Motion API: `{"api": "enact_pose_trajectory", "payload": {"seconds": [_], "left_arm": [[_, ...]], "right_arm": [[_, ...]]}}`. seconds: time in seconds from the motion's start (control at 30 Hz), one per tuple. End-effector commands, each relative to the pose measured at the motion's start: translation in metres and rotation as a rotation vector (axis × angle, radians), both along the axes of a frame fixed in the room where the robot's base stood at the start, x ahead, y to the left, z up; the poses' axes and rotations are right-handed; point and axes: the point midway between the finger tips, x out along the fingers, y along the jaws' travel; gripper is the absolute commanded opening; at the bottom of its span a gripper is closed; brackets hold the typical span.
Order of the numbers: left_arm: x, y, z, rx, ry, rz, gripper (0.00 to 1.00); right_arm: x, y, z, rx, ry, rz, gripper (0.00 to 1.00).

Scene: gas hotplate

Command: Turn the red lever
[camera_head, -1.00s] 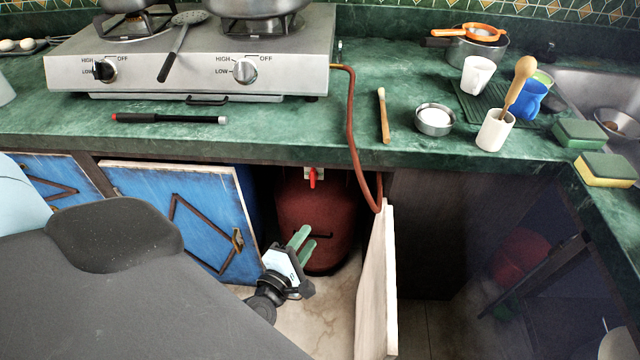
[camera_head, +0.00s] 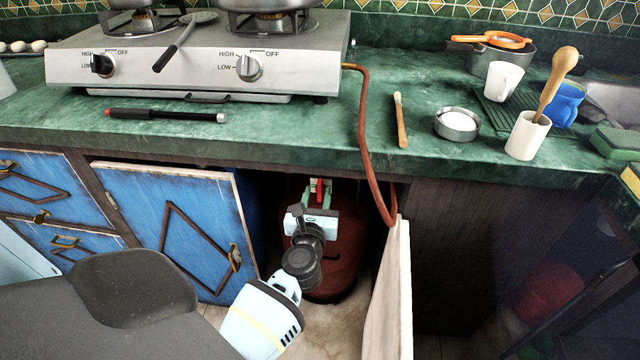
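The red lever (camera_head: 320,188) shows in the head view at the top of the red gas cylinder (camera_head: 338,270), inside the open cupboard under the counter. My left gripper (camera_head: 318,194) reaches into the cupboard with its green fingertips up at the lever. The fingers stand apart, one on each side of the lever, and look open. Whether they touch it I cannot tell. The gripper body and wrist hide part of the cylinder. My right gripper is not in view.
An open blue door (camera_head: 175,225) stands left of the opening and a pale door (camera_head: 392,290) stands right of it. An orange hose (camera_head: 364,130) hangs from the stove (camera_head: 200,60) over the counter edge (camera_head: 250,150), close to the right of the gripper.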

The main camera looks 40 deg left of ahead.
Motion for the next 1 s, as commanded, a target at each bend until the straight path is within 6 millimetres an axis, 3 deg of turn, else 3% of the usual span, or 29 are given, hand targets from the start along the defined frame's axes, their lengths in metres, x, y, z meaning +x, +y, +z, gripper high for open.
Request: {"api": "enact_pose_trajectory", "payload": {"seconds": [0.3, 0.7, 0.93, 1.0], "left_arm": [[0.035, 0.022, -0.001, 0.003, 0.002, -0.001, 0.33], [0.041, 0.025, 0.000, 0.002, 0.001, -0.001, 0.33], [0.041, 0.025, 0.000, 0.003, 0.002, -0.001, 0.03], [0.041, 0.025, 0.000, 0.003, 0.002, -0.001, 0.00]], "right_arm": [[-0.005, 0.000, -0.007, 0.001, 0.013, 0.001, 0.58], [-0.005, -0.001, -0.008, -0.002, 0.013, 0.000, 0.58], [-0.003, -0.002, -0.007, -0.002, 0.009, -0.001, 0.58], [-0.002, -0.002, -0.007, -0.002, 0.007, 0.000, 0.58]]}}
